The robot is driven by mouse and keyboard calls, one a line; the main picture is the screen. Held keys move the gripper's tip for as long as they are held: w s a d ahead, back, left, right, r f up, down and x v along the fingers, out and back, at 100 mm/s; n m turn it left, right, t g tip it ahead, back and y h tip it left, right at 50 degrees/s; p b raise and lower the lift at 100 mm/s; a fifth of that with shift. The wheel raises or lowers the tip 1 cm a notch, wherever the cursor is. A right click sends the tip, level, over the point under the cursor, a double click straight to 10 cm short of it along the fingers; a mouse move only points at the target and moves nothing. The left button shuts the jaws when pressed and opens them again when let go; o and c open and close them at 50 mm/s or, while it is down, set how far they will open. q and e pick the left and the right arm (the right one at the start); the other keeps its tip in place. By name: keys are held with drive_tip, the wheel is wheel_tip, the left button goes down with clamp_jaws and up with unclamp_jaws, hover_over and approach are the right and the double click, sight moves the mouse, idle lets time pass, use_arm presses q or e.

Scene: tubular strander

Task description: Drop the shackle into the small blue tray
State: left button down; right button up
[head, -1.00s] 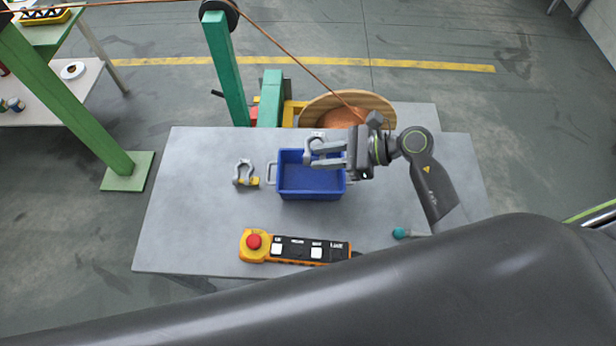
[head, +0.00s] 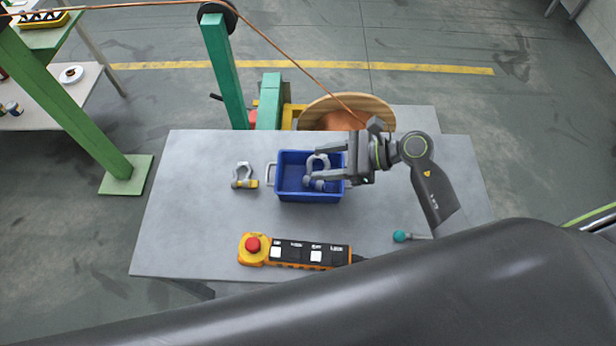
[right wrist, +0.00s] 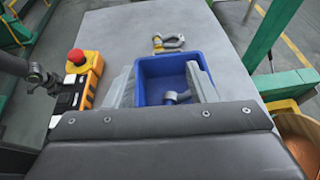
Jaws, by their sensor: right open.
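The small blue tray (head: 308,197) stands on the grey table, and it also shows in the right wrist view (right wrist: 165,68). My right gripper (head: 318,160) is over the tray with its fingers spread. A grey shackle (head: 318,161) shows between and below the fingers, within the tray's outline. The right wrist view shows this shackle (right wrist: 178,97) inside the tray, partly hidden by my gripper body; I cannot tell whether it rests on the floor. A second shackle with a yellow pin (head: 243,175) lies on the table left of the tray. My left gripper is not in view.
An orange and black control box (head: 295,251) with a red button lies at the table's front. A teal-ended tool (head: 402,236) lies at the right. A green post (head: 226,70) and wooden reel (head: 345,103) stand behind. The table's left side is clear.

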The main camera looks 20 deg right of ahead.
drive_tip(key=b+v, duration=0.5)
drive_tip(key=v, duration=1.2)
idle(0.5)
